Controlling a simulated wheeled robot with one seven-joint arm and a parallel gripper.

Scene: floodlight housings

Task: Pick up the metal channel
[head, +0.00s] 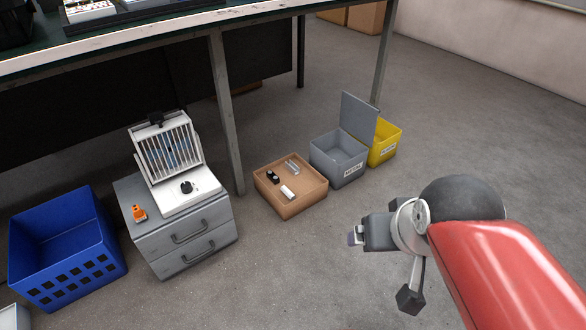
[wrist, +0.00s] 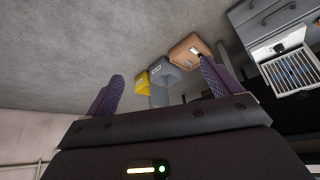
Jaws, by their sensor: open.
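A shiny silver piece that looks like the metal channel (head: 292,167) lies in a shallow brown box (head: 290,208) on the floor in the head view. A black part (head: 272,177) and a white cylinder (head: 288,193) lie beside it in the same box. My gripper (head: 354,237) is in front and to the right of the box, apart from it. In the wrist view my gripper (wrist: 161,76) shows two purple fingers spread wide with nothing between them. The brown box (wrist: 180,53) shows beyond the fingers there; its contents are too small to tell apart.
A grey bin labelled METAL (head: 337,172) with a raised lid and a yellow bin (head: 384,153) stand right of the box. A table leg (head: 227,120) rises just behind left. A grey drawer cabinet (head: 187,245) and blue crate (head: 70,280) stand left. Floor in front is clear.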

